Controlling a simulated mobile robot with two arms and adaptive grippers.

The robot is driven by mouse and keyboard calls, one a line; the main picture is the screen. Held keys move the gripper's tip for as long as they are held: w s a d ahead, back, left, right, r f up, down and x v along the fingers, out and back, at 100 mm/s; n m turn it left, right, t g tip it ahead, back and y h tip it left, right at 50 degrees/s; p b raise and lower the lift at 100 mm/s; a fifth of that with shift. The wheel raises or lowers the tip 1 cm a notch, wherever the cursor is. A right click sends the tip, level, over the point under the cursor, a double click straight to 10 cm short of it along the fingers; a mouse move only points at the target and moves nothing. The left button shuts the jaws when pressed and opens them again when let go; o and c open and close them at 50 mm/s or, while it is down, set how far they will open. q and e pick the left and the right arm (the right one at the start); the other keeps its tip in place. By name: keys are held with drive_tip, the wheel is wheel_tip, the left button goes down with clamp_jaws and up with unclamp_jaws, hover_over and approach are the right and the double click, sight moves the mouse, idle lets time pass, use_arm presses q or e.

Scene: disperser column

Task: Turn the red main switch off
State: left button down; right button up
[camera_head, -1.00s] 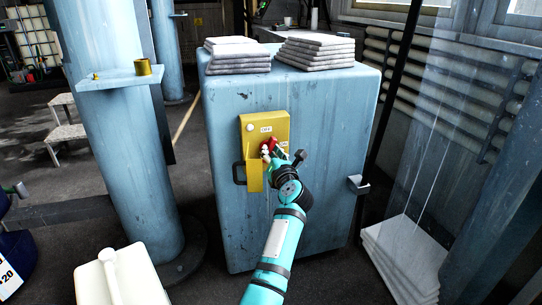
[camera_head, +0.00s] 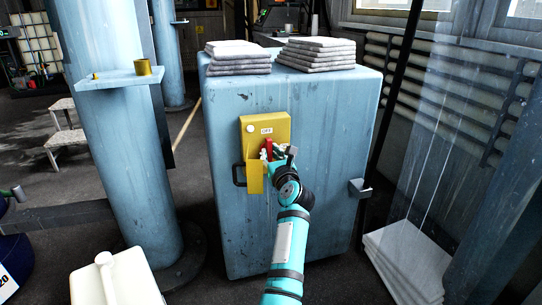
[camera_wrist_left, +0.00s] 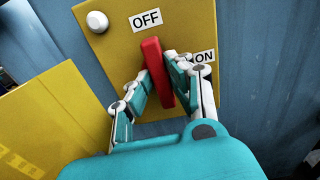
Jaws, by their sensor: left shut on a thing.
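The red main switch handle (camera_head: 268,147) is on a yellow panel (camera_head: 279,129) on the front of a blue cabinet. In the left wrist view the red handle (camera_wrist_left: 154,66) points up and slightly left, its top just below the OFF label (camera_wrist_left: 146,19). The ON label (camera_wrist_left: 204,57) is to its right, partly covered by a finger. My left gripper (camera_head: 271,156) is at the panel. In the wrist view my left gripper (camera_wrist_left: 157,82) has a finger on each side of the handle and is shut on it. My right gripper is not in view.
A yellow flap (camera_head: 254,176) hangs open below the panel's left part. A black cabinet handle (camera_head: 238,175) is beside it. Folded stacks (camera_head: 318,50) lie on the cabinet (camera_head: 230,110). A blue column (camera_head: 125,150) stands left and a glass pane (camera_head: 440,130) right.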

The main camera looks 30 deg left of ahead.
use_arm(q)
drive_tip(key=shift+f, duration=0.1)
drive_tip(key=c, duration=1.2)
unclamp_jaws()
drive_tip(key=shift+c, duration=0.2)
drive_tip(key=shift+r, duration=5.1)
drive_tip(key=shift+d+f, duration=0.1)
drive_tip(key=shift+f, duration=0.05)
